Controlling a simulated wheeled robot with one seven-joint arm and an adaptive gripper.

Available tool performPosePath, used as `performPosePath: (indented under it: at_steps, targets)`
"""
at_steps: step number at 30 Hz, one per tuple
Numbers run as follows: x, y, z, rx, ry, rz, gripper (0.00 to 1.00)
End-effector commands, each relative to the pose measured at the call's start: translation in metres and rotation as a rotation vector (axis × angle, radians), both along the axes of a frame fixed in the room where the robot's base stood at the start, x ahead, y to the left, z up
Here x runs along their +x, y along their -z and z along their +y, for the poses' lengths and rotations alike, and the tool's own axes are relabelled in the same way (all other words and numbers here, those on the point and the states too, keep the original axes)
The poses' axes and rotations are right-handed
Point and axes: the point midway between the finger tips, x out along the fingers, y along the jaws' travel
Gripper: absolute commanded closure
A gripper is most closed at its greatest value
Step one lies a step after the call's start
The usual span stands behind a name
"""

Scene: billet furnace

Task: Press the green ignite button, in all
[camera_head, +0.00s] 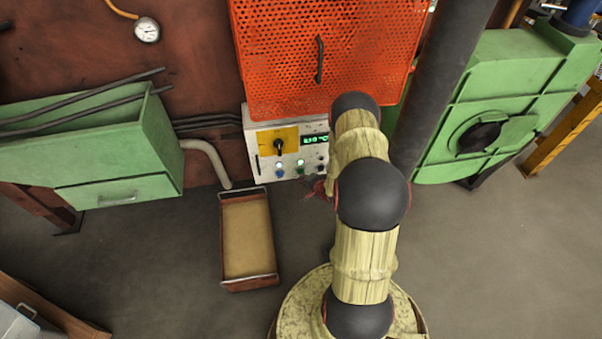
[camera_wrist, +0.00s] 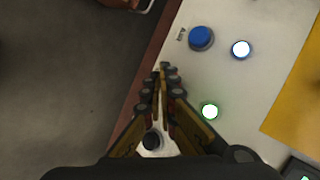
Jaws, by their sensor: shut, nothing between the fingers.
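The white control panel (camera_head: 262,140) is on the furnace front below the orange mesh guard. A small green button (camera_head: 301,171) appears low on it, between a blue button (camera_head: 280,173) and a darker one. In the wrist view, my gripper (camera_wrist: 163,69) is shut and empty, its fingers over the panel's lower edge. The blue button (camera_wrist: 201,38) and a white lamp (camera_wrist: 241,49) lie beyond the tips. A green-ringed lit lamp (camera_wrist: 210,111) is right of the fingers, and a black button (camera_wrist: 151,138) shows between them. The green button seems hidden behind the fingers; contact cannot be told.
A yellow plate with a black knob (camera_head: 279,146) and a green display (camera_head: 314,139) sit above the buttons. The orange mesh guard (camera_head: 280,60) overhangs the panel. A tray (camera_head: 247,286) lies on the floor, lower left. A dark pipe (camera_head: 435,90) stands right of my arm.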

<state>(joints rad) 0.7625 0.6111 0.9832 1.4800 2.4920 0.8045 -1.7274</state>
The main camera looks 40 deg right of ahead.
Motion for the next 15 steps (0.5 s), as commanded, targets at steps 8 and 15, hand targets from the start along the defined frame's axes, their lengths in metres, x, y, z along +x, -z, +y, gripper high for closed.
performPosePath:
  at_steps: [8,15]
  targets:
    - [-0.017,0.000,0.010,0.002,0.001,0.001,1.00]
    - [-0.036,0.000,0.022,0.002,0.001,0.001,1.00]
